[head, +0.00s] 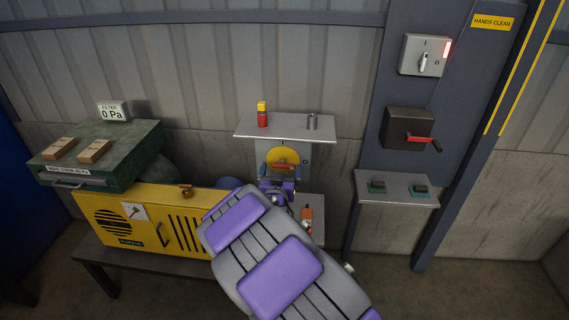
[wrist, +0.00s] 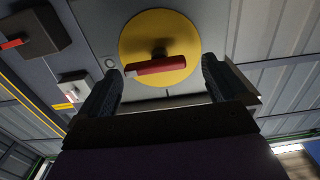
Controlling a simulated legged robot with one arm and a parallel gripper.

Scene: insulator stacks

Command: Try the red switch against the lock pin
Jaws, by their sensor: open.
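The red switch (wrist: 162,65) is a bar handle on a round yellow disc (wrist: 186,32), fixed to a grey panel. In the wrist view it lies almost level, slightly tilted, between my gripper's fingertips. In the head view the red switch (head: 283,166) shows on its disc below a small shelf. My gripper (wrist: 160,75) is open, with one dark finger either side of the handle; I cannot tell whether they touch it. In the head view my gripper (head: 281,174) is in front of the disc. I cannot surely make out the lock pin; a small round grey fitting (wrist: 110,62) sits beside the disc.
The shelf (head: 300,131) above holds a red-and-yellow can (head: 262,115) and a grey cylinder (head: 312,121). Right are a lever box (head: 424,56), a red-handled crank box (head: 405,128) and a side shelf (head: 397,198). A yellow cabinet (head: 150,222) stands left.

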